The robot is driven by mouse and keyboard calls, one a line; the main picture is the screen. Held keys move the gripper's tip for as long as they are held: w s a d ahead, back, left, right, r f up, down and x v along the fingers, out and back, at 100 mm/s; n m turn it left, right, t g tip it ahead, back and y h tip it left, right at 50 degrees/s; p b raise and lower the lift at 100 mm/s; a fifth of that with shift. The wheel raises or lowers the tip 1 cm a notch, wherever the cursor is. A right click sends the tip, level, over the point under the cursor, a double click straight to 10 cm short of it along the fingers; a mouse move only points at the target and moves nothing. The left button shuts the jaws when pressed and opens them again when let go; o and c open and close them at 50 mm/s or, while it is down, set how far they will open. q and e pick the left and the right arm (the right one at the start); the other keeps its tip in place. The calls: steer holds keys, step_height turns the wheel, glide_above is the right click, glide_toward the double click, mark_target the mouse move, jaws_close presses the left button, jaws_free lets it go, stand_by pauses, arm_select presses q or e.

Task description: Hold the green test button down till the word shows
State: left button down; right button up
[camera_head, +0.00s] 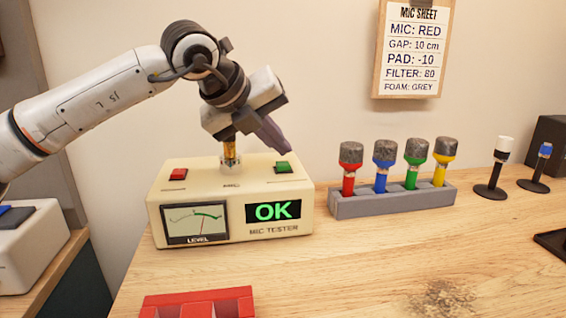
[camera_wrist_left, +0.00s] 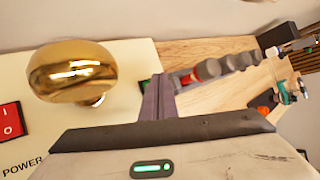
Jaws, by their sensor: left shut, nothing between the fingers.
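The cream mic tester (camera_head: 160,205) stands on the wooden bench, and its display (camera_head: 273,211) shows the word OK in green. The green button (camera_head: 283,167) is on its top at the right. My left gripper (camera_head: 283,147) is shut and empty, its tips angled down just above the green button in the head view. In the left wrist view the shut fingers (camera_wrist_left: 157,98) cover most of the green button (camera_wrist_left: 145,87). I cannot tell whether the tips touch it. My right gripper is not in view.
A red switch (camera_head: 178,174) and a gold piece (camera_head: 229,152) are on the tester's top, close to my left gripper. A grey rack (camera_head: 390,203) of coloured mics stands to the right. A red holder (camera_head: 199,303) lies in front. A mic sheet (camera_head: 414,50) hangs on the wall.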

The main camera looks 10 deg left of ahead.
mark_target(279, 165)
arm_select(q)
steer(key=shift+r, duration=0.15)
steer(key=shift+r, duration=0.25)
steer(key=shift+r+p, duration=1.5)
steer(key=shift+r, duration=0.65)
